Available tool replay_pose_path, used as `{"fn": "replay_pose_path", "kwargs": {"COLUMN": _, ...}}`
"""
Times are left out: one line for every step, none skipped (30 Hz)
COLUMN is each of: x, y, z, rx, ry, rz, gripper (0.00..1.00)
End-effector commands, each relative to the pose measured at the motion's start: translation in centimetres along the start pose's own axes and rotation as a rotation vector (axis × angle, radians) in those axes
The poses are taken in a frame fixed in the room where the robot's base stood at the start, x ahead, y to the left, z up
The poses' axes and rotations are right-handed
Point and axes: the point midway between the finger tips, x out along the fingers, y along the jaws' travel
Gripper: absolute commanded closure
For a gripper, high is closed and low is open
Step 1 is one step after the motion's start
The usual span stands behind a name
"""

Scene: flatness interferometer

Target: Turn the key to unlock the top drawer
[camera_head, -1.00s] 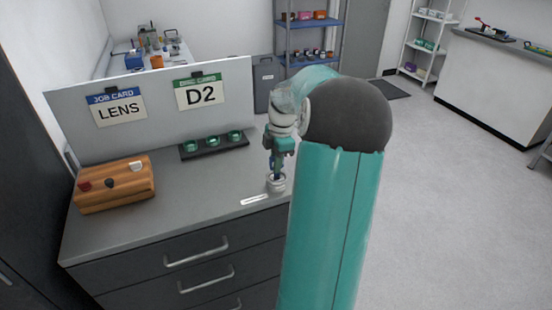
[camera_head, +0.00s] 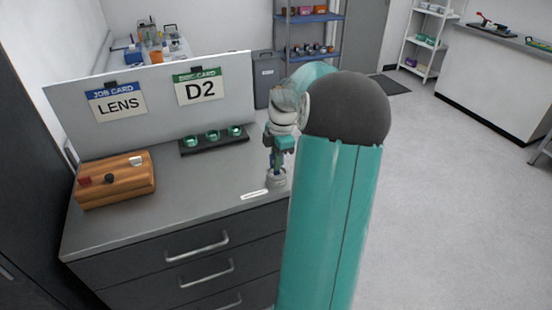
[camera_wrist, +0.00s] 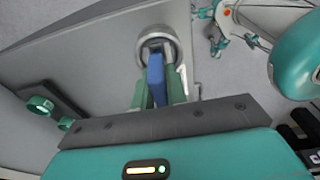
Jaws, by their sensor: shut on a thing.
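My gripper (camera_head: 279,155) points down at the front right of the grey counter. In the wrist view my gripper (camera_wrist: 157,92) has its green fingers closed on both sides of a blue key (camera_wrist: 155,75). The key's far end reaches into a round, pale lock (camera_wrist: 170,40) on the counter top; how deep it sits is hidden. The lock also shows in the head view (camera_head: 276,180) beneath the fingers. The top drawer (camera_head: 140,264) of the dark cabinet is shut, with a silver bar handle (camera_head: 197,247).
A wooden block (camera_head: 117,190) with small knobs stands on the left of the counter. A dark tray (camera_head: 214,144) holds several green-rimmed discs. Behind stands a panel with LENS and D2 cards. A white label strip (camera_head: 254,195) lies left of the lock.

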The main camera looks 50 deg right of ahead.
Motion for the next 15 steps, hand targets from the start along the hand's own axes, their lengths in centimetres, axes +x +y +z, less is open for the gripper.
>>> {"fn": "replay_pose_path", "kwargs": {"x": 0.11, "y": 0.0, "z": 0.01, "rx": 0.0, "ry": 0.0, "rz": 0.0, "gripper": 1.0}}
{"fn": "replay_pose_path", "kwargs": {"x": 0.17, "y": 0.0, "z": 0.01, "rx": 0.0, "ry": 0.0, "rz": 0.0, "gripper": 1.0}}
{"fn": "replay_pose_path", "kwargs": {"x": 0.24, "y": -0.01, "z": 0.02, "rx": 0.0, "ry": 0.0, "rz": -0.001, "gripper": 1.0}}
{"fn": "replay_pose_path", "kwargs": {"x": 0.29, "y": -0.01, "z": 0.03, "rx": 0.0, "ry": 0.0, "rz": -0.001, "gripper": 1.0}}
{"fn": "replay_pose_path", "kwargs": {"x": 0.35, "y": -0.01, "z": 0.03, "rx": 0.0, "ry": 0.0, "rz": -0.001, "gripper": 1.0}}
{"fn": "replay_pose_path", "kwargs": {"x": 0.42, "y": -0.02, "z": 0.04, "rx": 0.0, "ry": 0.0, "rz": -0.001, "gripper": 1.0}}
{"fn": "replay_pose_path", "kwargs": {"x": 0.48, "y": -0.02, "z": 0.05, "rx": 0.0, "ry": 0.0, "rz": -0.001, "gripper": 1.0}}
{"fn": "replay_pose_path", "kwargs": {"x": 0.53, "y": -0.02, "z": 0.05, "rx": 0.0, "ry": 0.0, "rz": -0.001, "gripper": 1.0}}
{"fn": "replay_pose_path", "kwargs": {"x": 0.61, "y": -0.03, "z": 0.06, "rx": 0.0, "ry": 0.0, "rz": -0.001, "gripper": 1.0}}
{"fn": "replay_pose_path", "kwargs": {"x": 0.66, "y": -0.03, "z": 0.06, "rx": 0.0, "ry": 0.0, "rz": -0.001, "gripper": 1.0}}
{"fn": "replay_pose_path", "kwargs": {"x": 0.72, "y": -0.03, "z": 0.07, "rx": 0.0, "ry": 0.0, "rz": -0.002, "gripper": 1.0}}
{"fn": "replay_pose_path", "kwargs": {"x": 0.79, "y": -0.03, "z": 0.08, "rx": 0.0, "ry": 0.0, "rz": -0.002, "gripper": 1.0}}
{"fn": "replay_pose_path", "kwargs": {"x": 0.84, "y": -0.03, "z": 0.09, "rx": 0.0, "ry": 0.001, "rz": -0.002, "gripper": 1.0}}
{"fn": "replay_pose_path", "kwargs": {"x": 0.9, "y": -0.03, "z": 0.09, "rx": 0.0, "ry": 0.001, "rz": -0.002, "gripper": 1.0}}
{"fn": "replay_pose_path", "kwargs": {"x": 0.97, "y": -0.03, "z": 0.1, "rx": 0.0, "ry": 0.001, "rz": -0.002, "gripper": 1.0}}
